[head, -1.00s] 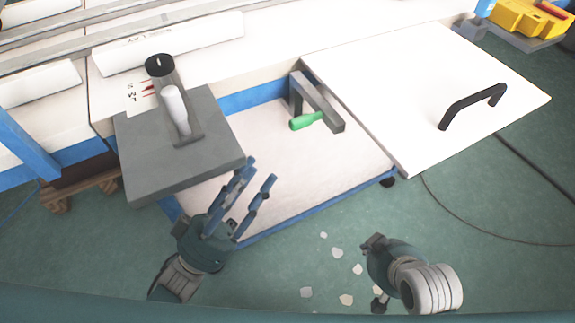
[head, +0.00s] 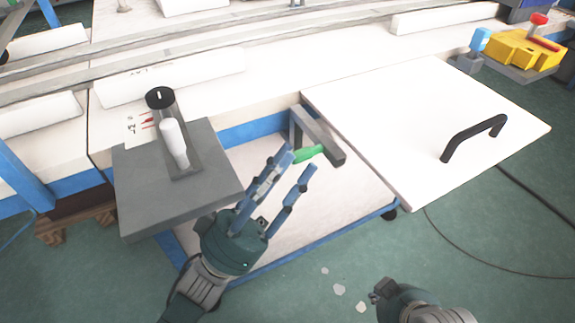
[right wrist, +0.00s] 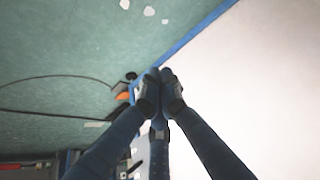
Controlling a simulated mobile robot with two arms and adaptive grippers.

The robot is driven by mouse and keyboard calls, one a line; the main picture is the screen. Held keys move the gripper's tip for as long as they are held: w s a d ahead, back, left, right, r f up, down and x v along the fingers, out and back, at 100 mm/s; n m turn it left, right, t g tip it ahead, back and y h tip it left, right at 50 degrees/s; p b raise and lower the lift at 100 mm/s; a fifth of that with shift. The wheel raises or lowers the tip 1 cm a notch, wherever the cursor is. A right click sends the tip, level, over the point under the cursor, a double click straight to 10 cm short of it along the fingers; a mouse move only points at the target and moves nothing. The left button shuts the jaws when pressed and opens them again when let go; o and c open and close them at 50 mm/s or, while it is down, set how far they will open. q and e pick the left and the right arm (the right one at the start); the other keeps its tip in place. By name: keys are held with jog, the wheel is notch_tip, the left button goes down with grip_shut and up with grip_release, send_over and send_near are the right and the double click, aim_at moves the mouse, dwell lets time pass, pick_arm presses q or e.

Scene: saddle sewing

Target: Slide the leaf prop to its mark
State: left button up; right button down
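The leaf prop appears to be the grey angled bracket (head: 325,138) with a green grip (head: 309,153), beside the left edge of the white hinged leaf (head: 420,120). My left gripper (head: 297,164) is open, its fingers pointing up and right. Its fingertips are right by the green grip in the picture and overlap its left end; I cannot tell whether they touch. No mark for the prop can be made out. My right gripper is low at the right, partly out of the head view; in the right wrist view (right wrist: 163,75) its fingertips are together with nothing visible between them.
A grey plate (head: 185,200) with a black-topped post and white handle sits left of my left gripper. A black handle (head: 472,138) stands on the leaf. Below is a pale blue-edged shelf (head: 345,195). A yellow object (head: 522,52) is at the far right. Cables cross the green floor.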

aim_at(313, 154)
pick_arm(q)
jog(key=shift+c, duration=0.3)
